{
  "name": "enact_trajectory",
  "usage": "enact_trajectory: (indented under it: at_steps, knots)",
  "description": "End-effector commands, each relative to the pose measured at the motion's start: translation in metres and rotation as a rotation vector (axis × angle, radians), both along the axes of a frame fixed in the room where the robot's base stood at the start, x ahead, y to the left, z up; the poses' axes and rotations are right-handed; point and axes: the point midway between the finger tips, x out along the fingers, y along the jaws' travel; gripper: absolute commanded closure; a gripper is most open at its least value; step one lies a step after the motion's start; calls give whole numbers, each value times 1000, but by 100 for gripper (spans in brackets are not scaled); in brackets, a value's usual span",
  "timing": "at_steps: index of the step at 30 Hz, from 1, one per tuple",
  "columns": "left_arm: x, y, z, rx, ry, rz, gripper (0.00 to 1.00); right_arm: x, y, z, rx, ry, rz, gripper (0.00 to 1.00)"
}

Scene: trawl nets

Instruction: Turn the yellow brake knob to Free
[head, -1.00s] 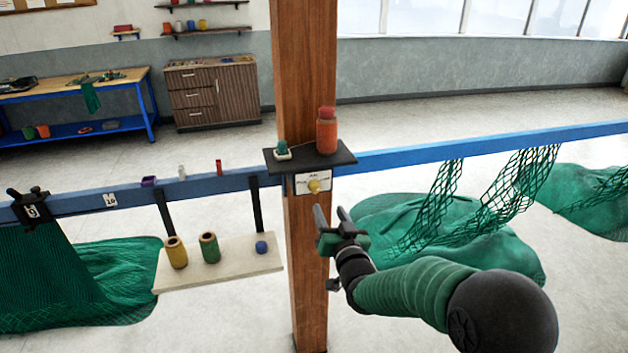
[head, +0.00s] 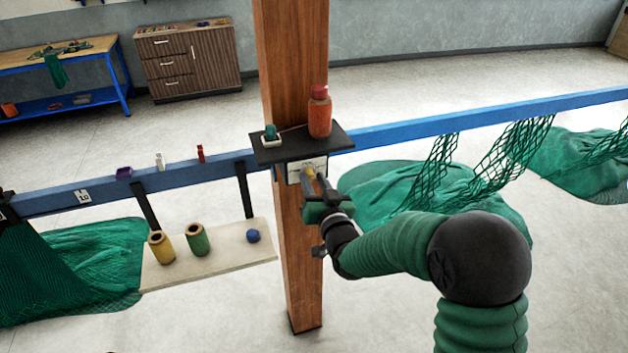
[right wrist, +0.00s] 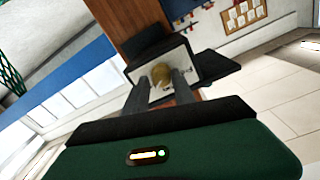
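The yellow brake knob (head: 309,171) sits on a white label plate (head: 294,177) on the wooden post, under a small black shelf. It also shows in the right wrist view (right wrist: 161,74), in front of the plate, whose writing I cannot read. My right gripper (head: 313,174) is at the knob, with its two dark fingers pointing at the plate. In the right wrist view the fingers (right wrist: 160,82) are apart, with the knob between their tips. I cannot tell whether they touch it. My left gripper is not in view.
The black shelf (head: 340,146) just above holds an orange bottle (head: 320,112) and a small green item (head: 270,133). A blue rail (head: 440,124) runs across, with green nets hanging. A pale board (head: 215,261) at left carries two spools and a blue ball.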

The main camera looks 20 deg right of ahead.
Motion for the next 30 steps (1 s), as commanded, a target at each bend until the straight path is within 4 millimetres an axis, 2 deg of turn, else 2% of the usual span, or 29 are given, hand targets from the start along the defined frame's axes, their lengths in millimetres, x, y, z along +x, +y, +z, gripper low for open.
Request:
enact_trajectory:
  at_steps: [1, 6, 19, 30]
  knots:
    - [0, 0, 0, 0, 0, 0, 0, 0, -1, -1, 0, 2, -4, 81]
    - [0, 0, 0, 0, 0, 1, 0, 1, -2, -1, 1, 3, -3, 100]
    - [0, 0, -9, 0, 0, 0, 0, 0, -1, -4, -45, 1, -3, 100]
    - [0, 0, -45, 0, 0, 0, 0, 0, 0, -7, -295, -10, -2, 100]
